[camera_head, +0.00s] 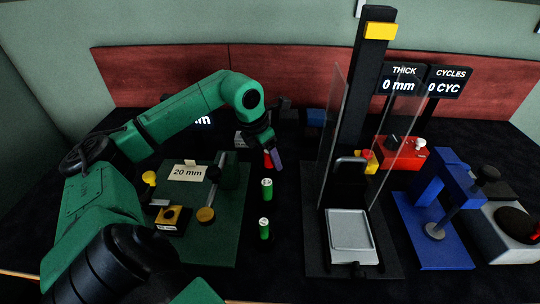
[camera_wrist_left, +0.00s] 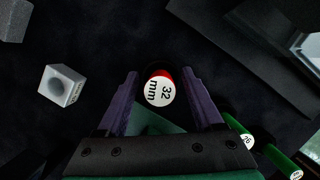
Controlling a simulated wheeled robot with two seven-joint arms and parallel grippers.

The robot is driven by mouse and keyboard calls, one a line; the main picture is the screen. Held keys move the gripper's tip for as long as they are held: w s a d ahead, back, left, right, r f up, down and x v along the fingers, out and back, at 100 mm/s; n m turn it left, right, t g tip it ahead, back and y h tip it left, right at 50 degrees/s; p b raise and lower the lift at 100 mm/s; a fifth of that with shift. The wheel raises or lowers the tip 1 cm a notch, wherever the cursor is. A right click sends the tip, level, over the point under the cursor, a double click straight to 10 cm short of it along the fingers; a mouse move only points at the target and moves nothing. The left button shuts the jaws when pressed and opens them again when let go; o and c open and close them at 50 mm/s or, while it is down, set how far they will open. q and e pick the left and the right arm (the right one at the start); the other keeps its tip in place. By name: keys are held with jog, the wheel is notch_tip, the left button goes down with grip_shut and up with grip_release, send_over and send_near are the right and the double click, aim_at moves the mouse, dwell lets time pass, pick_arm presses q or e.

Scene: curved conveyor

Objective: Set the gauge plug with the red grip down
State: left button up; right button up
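The gauge plug with the red grip (camera_head: 268,158) stands at the far end of a row of plugs, right of the green board. In the left wrist view its white end face (camera_wrist_left: 159,91) reads "32 mm", with a little red showing at its edge. My left gripper (camera_head: 272,155) is over it, with a purple finger beside the plug. In the wrist view the two fingers (camera_wrist_left: 160,75) are apart, one on each side of the plug, with a visible gap. Whether the plug touches the table is hidden. My right gripper is not in view.
Two green-grip plugs (camera_head: 266,189) (camera_head: 264,228) stand nearer in the same row. The green board (camera_head: 226,240) carries a "20 mm" card (camera_head: 187,172). A clear-shielded press stand (camera_head: 350,235) is to the right, with a blue fixture (camera_head: 440,245) beyond it. A grey block (camera_wrist_left: 61,86) lies left in the wrist view.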

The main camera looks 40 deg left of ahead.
pick_arm(q)
jog(key=p+v, duration=0.1)
jog(key=v, duration=1.1)
jog(key=shift+s, duration=0.1)
